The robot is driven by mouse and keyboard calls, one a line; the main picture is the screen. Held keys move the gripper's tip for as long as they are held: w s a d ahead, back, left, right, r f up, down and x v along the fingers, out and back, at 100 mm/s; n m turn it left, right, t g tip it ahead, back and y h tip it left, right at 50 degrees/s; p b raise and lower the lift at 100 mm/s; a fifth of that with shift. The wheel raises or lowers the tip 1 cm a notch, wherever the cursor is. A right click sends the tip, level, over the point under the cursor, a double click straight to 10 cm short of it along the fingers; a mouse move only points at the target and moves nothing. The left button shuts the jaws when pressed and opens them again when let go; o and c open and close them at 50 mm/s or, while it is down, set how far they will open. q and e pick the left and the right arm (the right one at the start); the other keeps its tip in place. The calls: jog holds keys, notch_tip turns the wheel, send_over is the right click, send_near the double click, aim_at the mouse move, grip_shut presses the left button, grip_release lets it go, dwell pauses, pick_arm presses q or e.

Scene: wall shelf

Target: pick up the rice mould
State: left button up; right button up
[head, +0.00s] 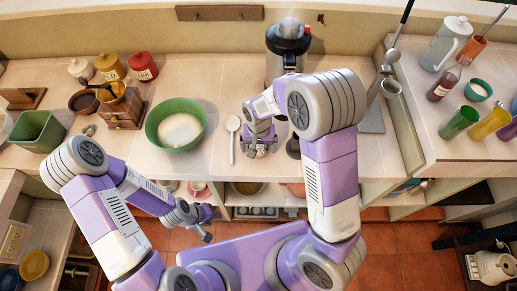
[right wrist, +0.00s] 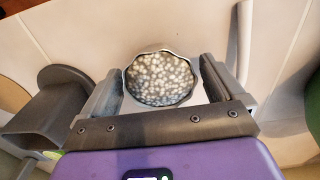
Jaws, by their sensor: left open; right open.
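The rice mould (right wrist: 160,78) is a round, scalloped metal cup filled with white grains, seen from above in the right wrist view. It sits on the pale tiled counter, between the two fingers of my right gripper (right wrist: 161,86), with gaps on both sides. I cannot tell how far the fingers are above it. In the head view my right gripper (head: 259,149) is over the counter's front part and hides most of the mould. My left gripper (head: 205,224) is open and empty, low in front of the counter, away from the mould.
A white spoon (head: 232,139) lies just left of my right gripper. A green bowl (head: 163,138) with white contents stands further left. A dark-topped appliance (head: 288,42) stands behind. A divider and a grey panel (head: 372,117) are to the right.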

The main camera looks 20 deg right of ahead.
aim_at(259, 151)
jog(key=shift+s, duration=0.1)
jog(key=c, duration=1.1)
jog(key=shift+o, duration=0.2)
notch_tip(259, 151, up, 10)
jog(key=p, duration=0.1)
